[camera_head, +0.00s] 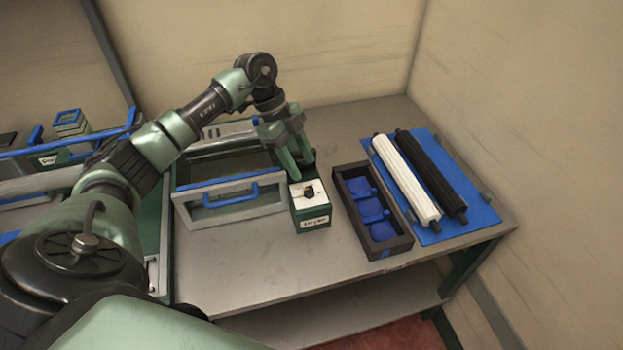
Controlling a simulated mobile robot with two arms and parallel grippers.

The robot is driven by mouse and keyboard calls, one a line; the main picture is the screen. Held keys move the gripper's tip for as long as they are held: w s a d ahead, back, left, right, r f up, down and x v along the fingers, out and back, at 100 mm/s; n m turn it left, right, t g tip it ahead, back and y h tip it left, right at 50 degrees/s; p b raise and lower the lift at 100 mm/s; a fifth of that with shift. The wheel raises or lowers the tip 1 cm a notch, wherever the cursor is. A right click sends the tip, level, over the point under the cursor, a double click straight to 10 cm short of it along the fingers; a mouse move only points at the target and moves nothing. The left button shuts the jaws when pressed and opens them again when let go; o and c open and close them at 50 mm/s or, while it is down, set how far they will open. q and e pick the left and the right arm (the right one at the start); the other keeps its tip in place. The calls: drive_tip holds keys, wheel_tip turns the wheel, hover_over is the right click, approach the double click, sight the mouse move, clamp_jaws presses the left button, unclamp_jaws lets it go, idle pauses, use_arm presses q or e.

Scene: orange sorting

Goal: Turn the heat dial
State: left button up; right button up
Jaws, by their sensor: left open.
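I cannot tell whether a fingertip touches the box. My right gripper is not in view.
A black tray with blue pieces (391,243) stands right of the box. A blue mat (478,218) holds a white roller (406,180) and a black roller (432,173). A drawer with a blue handle (231,196) is left of the box. The table front (250,262) is clear.

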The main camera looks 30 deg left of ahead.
sight(309, 189)
use_arm(q)
drive_tip(key=x, duration=0.2)
drive_tip(key=p+x, duration=0.1)
drive_tip(key=x, duration=0.1)
drive_tip(key=p+x, duration=0.1)
drive_tip(key=x, duration=0.2)
drive_tip(key=shift+s+a+f, duration=0.3)
drive_tip(key=shift+s+a, duration=0.05)
clamp_jaws()
